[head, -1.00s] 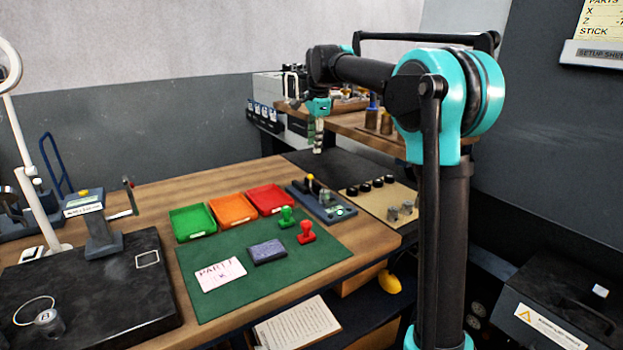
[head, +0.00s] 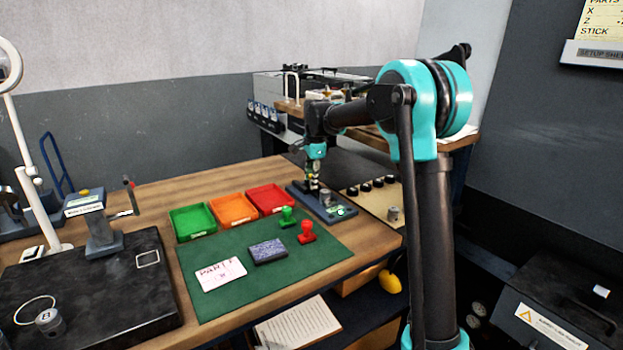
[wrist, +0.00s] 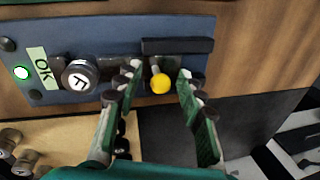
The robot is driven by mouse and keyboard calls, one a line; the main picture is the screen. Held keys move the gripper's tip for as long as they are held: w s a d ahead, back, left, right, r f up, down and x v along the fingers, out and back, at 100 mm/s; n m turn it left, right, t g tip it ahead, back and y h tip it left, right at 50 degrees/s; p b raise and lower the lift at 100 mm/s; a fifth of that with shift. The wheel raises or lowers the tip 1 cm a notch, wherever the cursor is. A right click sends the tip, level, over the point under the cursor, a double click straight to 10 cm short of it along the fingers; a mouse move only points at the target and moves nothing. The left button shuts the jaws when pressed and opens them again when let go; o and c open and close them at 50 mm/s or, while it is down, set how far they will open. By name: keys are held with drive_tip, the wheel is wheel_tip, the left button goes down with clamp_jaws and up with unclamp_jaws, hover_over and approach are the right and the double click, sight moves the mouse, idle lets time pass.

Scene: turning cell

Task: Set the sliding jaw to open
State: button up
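The blue-grey jaw fixture (head: 349,213) lies at the back of the bench, right of the red tray. In the wrist view the fixture (wrist: 60,28) carries a lit green lamp, an "OK" label, a round lettered part (wrist: 80,74) and a dark bar (wrist: 178,46). A yellow ball knob (wrist: 160,83) stands on a short stem in front of the bar. My gripper (wrist: 159,74) is open, with one finger on each side of the knob and gaps visible. In the head view my gripper (head: 312,184) is low over the fixture. The jaw's exact position is unclear.
Green (head: 192,222), orange (head: 233,210) and red (head: 268,198) trays stand left of the fixture. Two stamps, green (head: 288,217) and red (head: 306,233), stand on the green mat (head: 215,297) in front. Several dark knobs sit on a tan board (head: 375,201) to the right.

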sight(308, 186)
clamp_jaws()
drive_tip(key=shift+w, duration=0.1)
idle(0.4)
drive_tip(key=shift+w+a, duration=0.5)
drive_tip(key=shift+w, duration=0.2)
drive_tip(key=shift+w+a, duration=0.45)
drive_tip(key=shift+w, duration=0.25)
unclamp_jaws()
drive_tip(key=shift+r, duration=0.1)
wheel_tip(308, 186, up, 12)
drive_tip(key=s, duration=0.2)
drive_tip(key=shift+d+f, duration=0.2)
drive_tip(key=shift+d, duration=0.2)
drive_tip(key=shift+s, duration=0.1)
